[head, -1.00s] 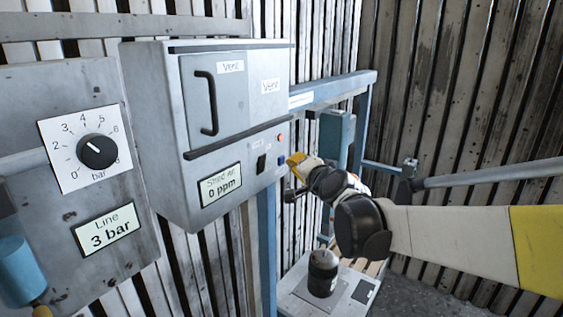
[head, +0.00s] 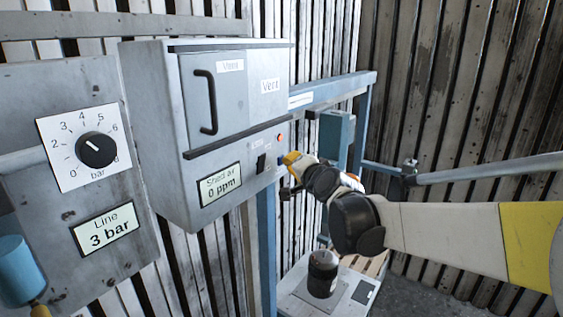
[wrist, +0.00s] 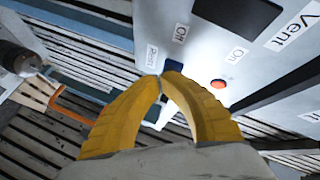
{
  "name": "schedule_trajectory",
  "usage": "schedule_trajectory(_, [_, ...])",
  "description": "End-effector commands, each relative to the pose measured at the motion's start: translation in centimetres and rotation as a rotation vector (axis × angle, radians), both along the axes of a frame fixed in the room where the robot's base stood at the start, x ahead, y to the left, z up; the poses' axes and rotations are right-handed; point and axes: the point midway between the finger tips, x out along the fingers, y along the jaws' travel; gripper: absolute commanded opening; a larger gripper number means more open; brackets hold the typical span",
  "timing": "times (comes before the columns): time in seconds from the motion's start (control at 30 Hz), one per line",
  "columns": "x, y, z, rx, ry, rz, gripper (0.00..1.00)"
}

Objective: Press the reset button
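The grey control box (head: 235,130) hangs on the left in the head view. A small dark blue button (head: 281,160) sits low on its right-hand edge; in the wrist view the blue button (wrist: 176,65) is partly hidden behind my fingertips. A small label (wrist: 152,57) beside it looks like "Reset". My gripper (head: 289,159) has yellow fingers with their tips together and nothing held. In the wrist view my gripper (wrist: 162,76) has its tips right at the button. I cannot tell whether they touch it.
A red-orange button or lamp (head: 280,138) and a black switch (head: 261,163) are near the blue button. A door handle (head: 208,103) projects above. A blue frame beam (head: 335,90) runs behind my gripper. A dark-capped cylinder (head: 323,274) stands below.

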Motion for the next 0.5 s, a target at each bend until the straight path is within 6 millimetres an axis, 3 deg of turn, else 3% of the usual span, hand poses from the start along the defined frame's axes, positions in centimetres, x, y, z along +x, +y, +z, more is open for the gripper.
schedule_trajectory(0.5, [0.30,0.41,0.00,0.000,0.000,0.000,0.00])
